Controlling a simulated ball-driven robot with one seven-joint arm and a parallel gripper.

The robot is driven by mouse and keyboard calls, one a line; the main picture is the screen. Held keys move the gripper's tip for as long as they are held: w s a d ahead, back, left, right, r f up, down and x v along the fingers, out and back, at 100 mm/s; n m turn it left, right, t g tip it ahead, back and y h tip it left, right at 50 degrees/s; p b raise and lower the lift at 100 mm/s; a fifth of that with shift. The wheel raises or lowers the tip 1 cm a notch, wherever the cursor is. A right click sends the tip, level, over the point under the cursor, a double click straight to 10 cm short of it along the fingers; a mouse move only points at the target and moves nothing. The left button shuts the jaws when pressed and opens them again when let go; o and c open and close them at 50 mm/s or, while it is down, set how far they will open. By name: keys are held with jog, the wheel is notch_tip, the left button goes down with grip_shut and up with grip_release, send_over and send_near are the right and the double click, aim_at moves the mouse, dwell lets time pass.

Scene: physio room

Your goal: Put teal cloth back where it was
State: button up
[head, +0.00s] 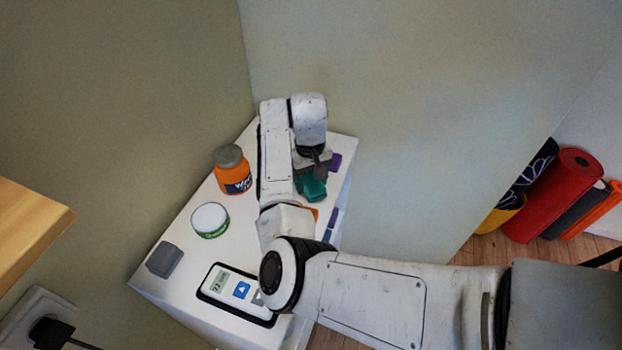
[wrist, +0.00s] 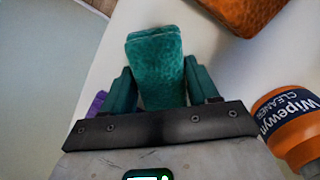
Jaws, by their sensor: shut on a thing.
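The teal cloth (wrist: 155,65) is a folded block held between the two fingers of my gripper (wrist: 162,88) in the wrist view. In the head view the teal cloth (head: 313,188) shows just below my gripper (head: 311,172), over the far right part of the white table (head: 185,222). My gripper is shut on it. Whether the cloth touches the table top I cannot tell. My arm hides part of the table's middle.
An orange jar (head: 233,178) with a grey lid, a white-and-green tub (head: 210,219), a grey block (head: 164,259) and a phone-like device (head: 215,284) stand left of my arm. A purple item (head: 335,161) lies beside my gripper. A brown cloth (wrist: 245,12) lies ahead in the wrist view.

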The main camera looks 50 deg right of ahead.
aim_at(310, 179)
jog(key=shift+f, duration=0.15)
jog(key=o, duration=1)
notch_tip(310, 179, up, 12)
jog(key=s+d+f+h, duration=0.3)
jog(key=s+f+h, duration=0.1)
jog(key=s+f, duration=0.5)
jog(key=s+a+f+n+y, duration=0.1)
jog(key=s+a+f, duration=0.1)
jog(key=s+a, duration=0.4)
jog(key=s+a+f+n+t+y, duration=0.1)
jog(key=s+a+f+n, duration=0.1)
jog(key=s+a, duration=0.3)
jog(key=s+a+f+n+y, duration=0.1)
jog(key=s+a+f, duration=0.3)
jog(key=s+a, duration=0.2)
jog(key=shift+s+a+y, duration=0.3)
jog(key=shift+s+a, duration=0.05)
jog(key=shift+a, duration=0.2)
